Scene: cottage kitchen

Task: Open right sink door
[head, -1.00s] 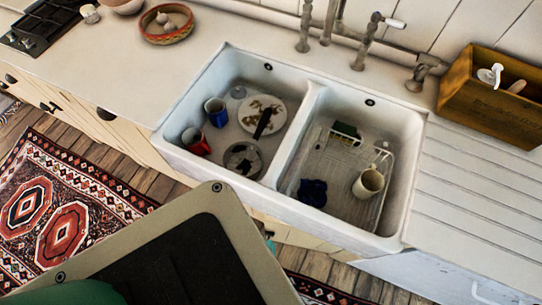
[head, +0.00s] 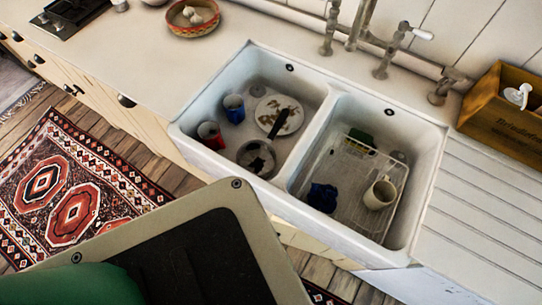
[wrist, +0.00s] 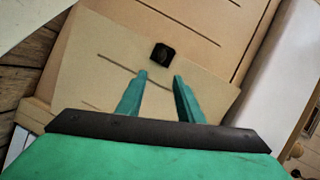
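In the wrist view, a cream wooden cabinet panel (wrist: 105,75) fills the middle, tilted in the picture. A small dark handle (wrist: 162,53) sits on it. My gripper (wrist: 160,77) has two green fingers, spread apart and empty, with the handle just beyond and between their tips. I cannot tell whether the fingers touch the panel. The panel looks shut. I cannot tell from this view whether it is the right sink door. In the head view, the fronts below the double sink (head: 233,185) are mostly hidden behind my own body.
A patterned rug (head: 75,195) lies on the wooden floor at left. A wooden box (head: 500,115) stands on the counter at right.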

